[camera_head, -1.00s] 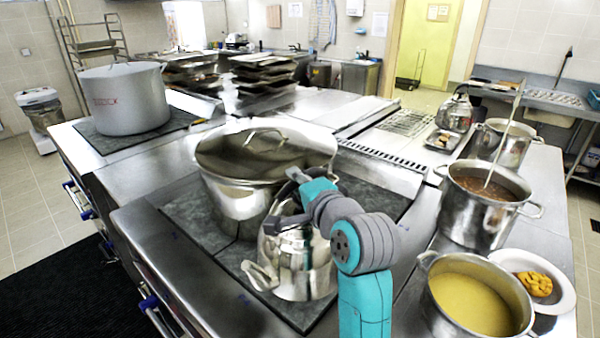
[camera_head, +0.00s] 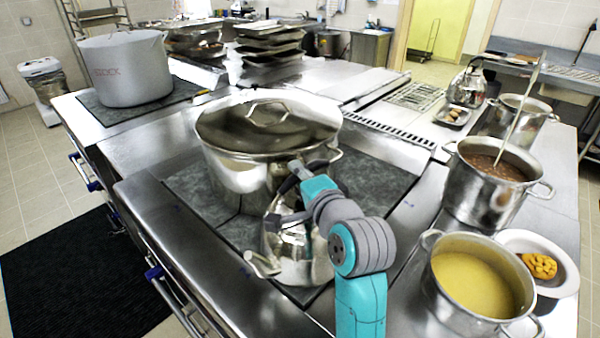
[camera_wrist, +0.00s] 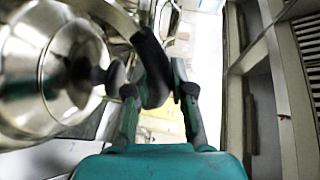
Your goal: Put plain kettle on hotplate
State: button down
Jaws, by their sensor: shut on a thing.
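A shiny steel kettle (camera_head: 290,262) with a dark handle and a spout pointing left is in front of the big lidded pot in the head view. My gripper (camera_head: 285,207) is shut on its handle. In the wrist view the kettle body (camera_wrist: 45,75) fills the left side, and the black handle grip (camera_wrist: 152,68) is between the fingers of my gripper (camera_wrist: 160,92). The dark grey hotplate (camera_head: 190,187) lies under the big pot and behind the kettle. The kettle overlaps its front part; I cannot tell whether its base touches the surface.
The lidded pot (camera_head: 240,180) takes up much of the hotplate. A soup pot (camera_head: 433,290), a stew pot (camera_head: 465,200) with a ladle and a plate of food (camera_head: 560,285) stand at right. Another kettle (camera_head: 467,88) stands farther back. A grey stockpot (camera_head: 125,75) is at left.

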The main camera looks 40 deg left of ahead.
jog(key=shift+f, duration=0.3)
dwell(0.7)
jog(key=c, duration=1.1)
grip_release()
jog(key=shift+o, duration=0.9)
jog(key=shift+f, duration=0.35)
jog(key=v, duration=1.2)
jog(key=shift+r, duration=0.2)
jog(key=shift+s, duration=0.15)
